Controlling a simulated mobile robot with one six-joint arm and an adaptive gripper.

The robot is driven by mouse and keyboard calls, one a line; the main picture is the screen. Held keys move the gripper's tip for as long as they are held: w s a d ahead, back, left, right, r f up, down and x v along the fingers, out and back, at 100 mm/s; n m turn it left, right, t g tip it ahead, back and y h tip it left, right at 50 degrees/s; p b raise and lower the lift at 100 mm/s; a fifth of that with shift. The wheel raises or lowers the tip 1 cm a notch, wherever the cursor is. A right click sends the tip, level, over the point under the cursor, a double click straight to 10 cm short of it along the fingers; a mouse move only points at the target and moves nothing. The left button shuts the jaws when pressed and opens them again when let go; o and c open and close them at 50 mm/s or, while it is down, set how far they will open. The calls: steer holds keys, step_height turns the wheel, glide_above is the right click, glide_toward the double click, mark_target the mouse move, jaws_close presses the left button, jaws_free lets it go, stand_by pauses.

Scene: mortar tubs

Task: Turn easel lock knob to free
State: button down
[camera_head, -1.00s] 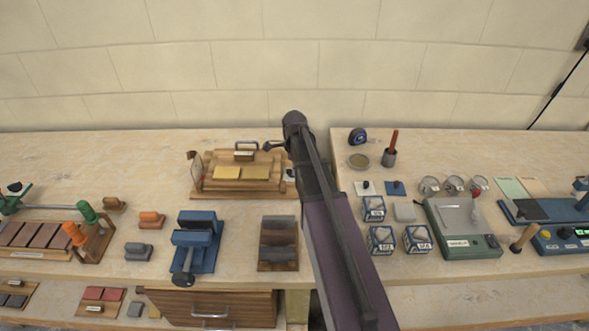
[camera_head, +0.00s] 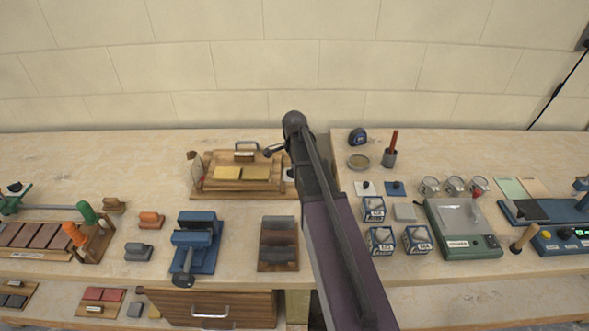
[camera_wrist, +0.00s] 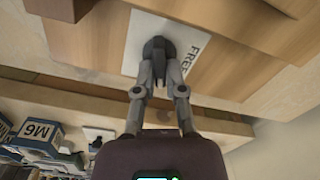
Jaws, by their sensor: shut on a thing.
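The easel (camera_head: 205,187) is a wooden stand with two yellow blocks on it, at the middle back of the bench in the head view. Its lock knob (camera_wrist: 158,46) is dark and round, on a white label plate (camera_wrist: 190,52) in the wrist view. The letters "FRE" show on the plate, right of the knob; the rest of the label is hidden. My gripper (camera_wrist: 158,62) is shut on the knob, with a fingertip at either side of it. In the head view my arm hides the knob and my fingertips.
A dark block rack (camera_head: 278,262) and a blue vise (camera_head: 197,240) stand in front of the easel. Bare bench lies left of the easel.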

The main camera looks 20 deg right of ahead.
steer(key=n, duration=0.7)
steer(key=shift+w+a, duration=0.1)
steer(key=shift+w, duration=0.1)
steer(key=n, duration=0.6)
steer(key=shift+w+a+n, duration=0.1)
steer(key=shift+a+n, duration=0.1)
steer(key=shift+n, duration=0.1)
steer(key=c, duration=0.7)
jaws_free()
steer(key=shift+d+m, duration=0.1)
steer(key=shift+m, duration=0.3)
